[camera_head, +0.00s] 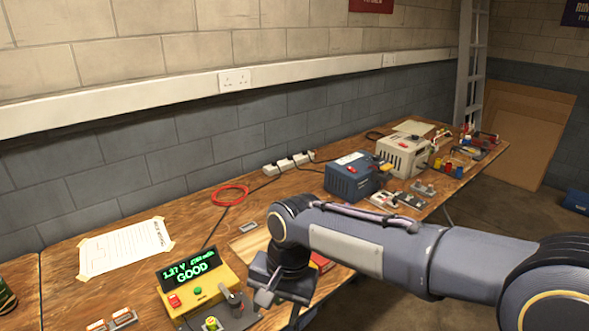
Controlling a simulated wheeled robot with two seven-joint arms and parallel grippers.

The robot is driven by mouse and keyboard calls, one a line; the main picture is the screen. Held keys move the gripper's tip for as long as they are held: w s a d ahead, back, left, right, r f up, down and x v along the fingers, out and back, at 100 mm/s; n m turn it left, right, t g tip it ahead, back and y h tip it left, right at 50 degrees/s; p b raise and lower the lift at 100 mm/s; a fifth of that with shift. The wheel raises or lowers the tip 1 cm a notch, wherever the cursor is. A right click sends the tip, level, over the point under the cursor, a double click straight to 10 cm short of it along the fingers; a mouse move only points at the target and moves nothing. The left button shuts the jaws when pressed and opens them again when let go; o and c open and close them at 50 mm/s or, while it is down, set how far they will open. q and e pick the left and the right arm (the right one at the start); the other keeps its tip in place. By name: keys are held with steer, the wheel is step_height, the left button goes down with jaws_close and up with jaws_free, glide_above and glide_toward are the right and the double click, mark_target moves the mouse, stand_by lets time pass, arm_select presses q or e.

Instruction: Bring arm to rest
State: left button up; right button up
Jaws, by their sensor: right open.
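My right arm (350,245) reaches in from the right, across the front of the workbench (210,215). Its gripper (281,303) points down at the bench's front edge, just right of the yellow battery tester (205,280). The gripper is open, and I see nothing held between its fingers. The tester's display reads "GOOD" in green. A small battery (212,323) stands upright on the tester's dark base. The wrist hides part of the bench and a red item behind it. My left gripper is not in view.
A blue charger (350,178) and a grey charger (404,153) stand further along the bench. A taped paper sheet (125,247), a red cable loop (230,194) and a power strip (289,164) lie along the wall side. Open floor (485,210) is at the right.

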steer(key=s+d+r+t+y+p, duration=0.1)
steer(key=s+d+r, duration=0.15)
steer(key=d, duration=0.55)
steer(key=s+d+r+t+y+p, duration=0.1)
steer(key=s+d+r, duration=0.15)
steer(key=d, duration=0.55)
steer(key=s+d+f+n+t+p, duration=0.1)
steer(key=s+d+f+t, duration=0.2)
steer(key=s+d, duration=0.5)
steer(key=s, duration=0.3)
steer(key=shift+s+f+t, duration=0.15)
steer(key=shift+s+t, duration=0.15)
